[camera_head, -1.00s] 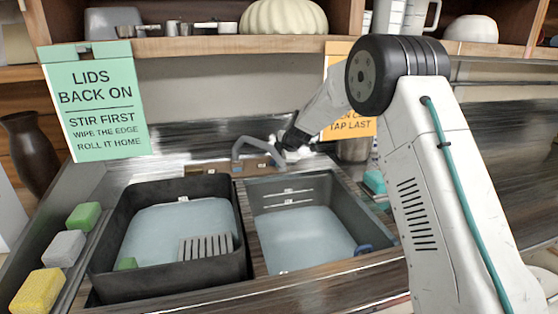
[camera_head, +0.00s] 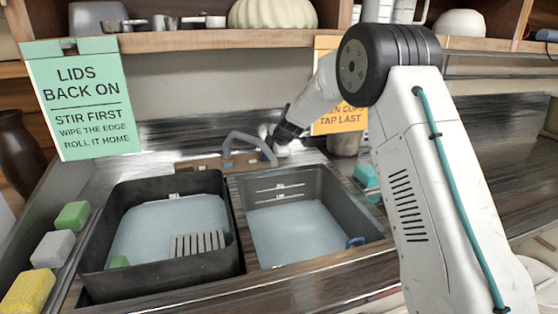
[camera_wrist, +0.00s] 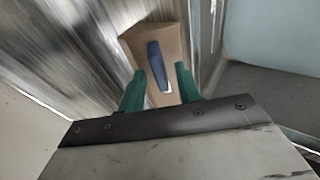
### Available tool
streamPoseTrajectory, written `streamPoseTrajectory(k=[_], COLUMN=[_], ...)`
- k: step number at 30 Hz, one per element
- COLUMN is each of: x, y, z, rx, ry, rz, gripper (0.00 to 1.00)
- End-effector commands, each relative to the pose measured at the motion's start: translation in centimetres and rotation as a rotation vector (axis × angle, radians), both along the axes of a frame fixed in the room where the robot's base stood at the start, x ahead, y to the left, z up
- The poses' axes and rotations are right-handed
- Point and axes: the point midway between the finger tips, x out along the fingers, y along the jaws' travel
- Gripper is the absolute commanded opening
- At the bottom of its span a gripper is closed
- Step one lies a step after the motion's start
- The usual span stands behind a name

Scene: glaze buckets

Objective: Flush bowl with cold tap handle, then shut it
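In the wrist view, a dark blue tap handle (camera_wrist: 158,66) lies on a brown block (camera_wrist: 136,42). My gripper (camera_wrist: 160,70) has its two green fingers apart, one on each side of the handle's near part. I cannot tell whether either finger touches it. In the head view, the grey curved spout (camera_head: 249,138) stands behind the basins, and my gripper's end is beside it at the right, its fingers hidden. The right sink bowl (camera_head: 268,190) holds pale water. The left black basin (camera_head: 97,236) also holds pale water. No running stream shows at the spout.
A slotted grey piece (camera_head: 198,243) is in the left basin. Green (camera_head: 72,215), grey (camera_head: 53,248) and yellow (camera_head: 27,292) blocks line the left edge. A green sign (camera_head: 80,95) and an orange sign (camera_head: 347,121) hang from the shelf (camera_head: 180,40). Teal blocks (camera_head: 367,178) sit right of the sink.

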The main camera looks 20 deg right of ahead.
Motion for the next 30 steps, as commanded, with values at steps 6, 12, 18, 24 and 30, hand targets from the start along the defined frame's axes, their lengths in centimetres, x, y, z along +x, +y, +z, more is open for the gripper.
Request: streamPoseTrajectory(k=[6, 12, 18, 24, 30], x=[-4.0, -8.2, -10.8, -11.5, -11.5], y=[-1.4, -2.9, -3.8, -4.1, -4.1], z=[0.3, 0.4, 0.3, 0.2, 0.2], rx=[0.001, 0.001, 0.0, 0.0, 0.0], ry=[0.003, 0.0, 0.0, 0.0, 0.0], rz=[-0.003, -0.002, -0.001, 0.0, 0.0], gripper=[0.34, 0.34, 0.34, 0.34, 0.34])
